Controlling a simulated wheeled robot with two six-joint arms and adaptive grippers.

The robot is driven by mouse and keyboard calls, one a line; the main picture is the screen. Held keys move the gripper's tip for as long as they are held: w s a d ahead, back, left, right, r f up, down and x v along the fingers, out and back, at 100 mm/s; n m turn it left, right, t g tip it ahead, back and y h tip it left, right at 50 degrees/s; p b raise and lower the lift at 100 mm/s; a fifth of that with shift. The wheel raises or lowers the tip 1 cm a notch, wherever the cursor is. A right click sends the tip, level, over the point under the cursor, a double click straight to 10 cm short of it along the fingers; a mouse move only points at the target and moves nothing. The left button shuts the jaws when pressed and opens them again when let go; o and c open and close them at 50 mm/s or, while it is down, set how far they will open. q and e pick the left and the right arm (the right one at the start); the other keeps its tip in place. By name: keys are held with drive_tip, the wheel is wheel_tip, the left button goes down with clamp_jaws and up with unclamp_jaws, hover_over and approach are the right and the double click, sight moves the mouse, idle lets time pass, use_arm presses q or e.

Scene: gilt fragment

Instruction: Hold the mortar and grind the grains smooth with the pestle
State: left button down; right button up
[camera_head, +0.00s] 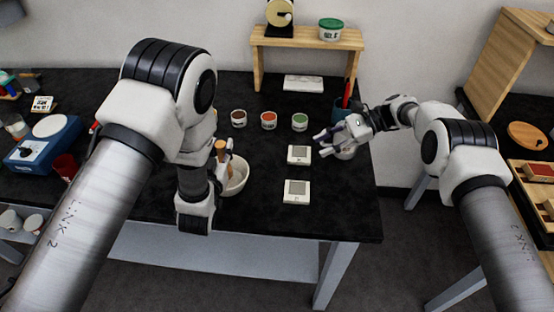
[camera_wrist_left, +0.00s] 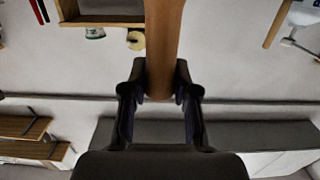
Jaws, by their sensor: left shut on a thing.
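The mortar (camera_head: 240,181) is a white bowl on the black worktop, partly hidden behind my left arm. The wooden pestle (camera_head: 221,147) stands roughly upright at the mortar's left side; its lower end is hidden. My left gripper (camera_head: 224,163) is shut on the pestle. In the left wrist view the pestle (camera_wrist_left: 163,40) runs between the gripper's fingertips (camera_wrist_left: 160,82). My right gripper (camera_head: 323,143) is open, with its fingers apart, toward the worktop's right side. A pale round dish (camera_head: 346,154) shows partly beneath it. The grains cannot be made out.
Three small tubs, one of them the orange tub (camera_head: 268,121), stand in a row behind the mortar. Two white square devices (camera_head: 297,191) lie between the grippers. A blue cup (camera_head: 341,108) stands behind my right gripper. A blue appliance (camera_head: 41,143) is at left.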

sight(237, 185)
drive_tip(key=s+a+n+g, duration=0.1)
drive_tip(key=s+a, duration=0.1)
drive_tip(key=a, duration=0.2)
drive_tip(key=s+a+f+n+g, duration=0.1)
drive_tip(key=s+a, duration=0.1)
drive_tip(key=a, duration=0.3)
drive_tip(key=s+a+n+g, duration=0.1)
drive_tip(key=s+a+n, duration=0.1)
drive_tip(key=a, duration=0.2)
drive_tip(key=shift+s+a+f, duration=0.1)
drive_tip(key=shift+a+f, duration=0.1)
drive_tip(key=shift+f, duration=0.05)
drive_tip(key=x, duration=1.1)
drive_tip(key=shift+s+a+f, duration=0.1)
drive_tip(key=shift+s+a, duration=0.05)
clamp_jaws()
